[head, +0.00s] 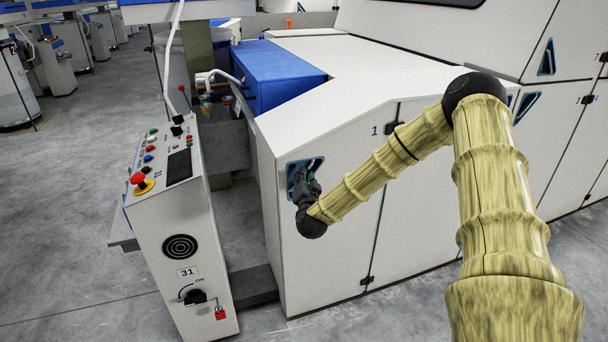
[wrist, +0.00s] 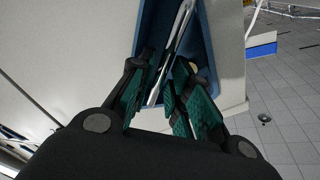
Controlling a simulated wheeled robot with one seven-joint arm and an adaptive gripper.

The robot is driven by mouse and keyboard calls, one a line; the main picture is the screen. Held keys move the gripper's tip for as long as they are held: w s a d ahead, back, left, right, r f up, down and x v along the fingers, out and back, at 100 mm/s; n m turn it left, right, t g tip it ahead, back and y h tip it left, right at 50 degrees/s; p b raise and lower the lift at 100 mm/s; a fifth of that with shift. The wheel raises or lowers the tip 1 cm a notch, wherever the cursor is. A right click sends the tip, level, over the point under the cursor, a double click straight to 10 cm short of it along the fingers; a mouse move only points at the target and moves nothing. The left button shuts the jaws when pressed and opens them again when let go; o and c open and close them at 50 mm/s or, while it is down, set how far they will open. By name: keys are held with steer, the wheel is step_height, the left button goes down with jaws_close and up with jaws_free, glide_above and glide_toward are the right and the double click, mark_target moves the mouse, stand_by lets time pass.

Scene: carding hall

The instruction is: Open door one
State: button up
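Door one (head: 334,228) is a white panel on the machine's near end, marked "1" and closed flush. Dark hinges show on its right edge. A blue recessed pocket (head: 293,168) sits at its upper left; it fills the middle of the wrist view (wrist: 205,50). A slim metal handle (wrist: 181,30) runs through the pocket. My gripper (head: 308,172) is at the pocket, its fingertips reaching inside. In the wrist view its teal-padded fingers (wrist: 165,85) stand apart, one each side of the handle, with gaps showing. Whether either pad touches it is hard to tell.
A control console (head: 180,225) with a red stop button and number 31 stands left of the door. A blue box (head: 280,75) lies behind. Grey floor (head: 400,312) in front of the door is clear. More white panels (head: 575,130) continue at right.

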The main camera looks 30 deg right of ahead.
steer(key=shift+x, duration=1)
jaws_close()
steer(key=shift+s+a, duration=0.1)
steer(key=shift+s, duration=0.05)
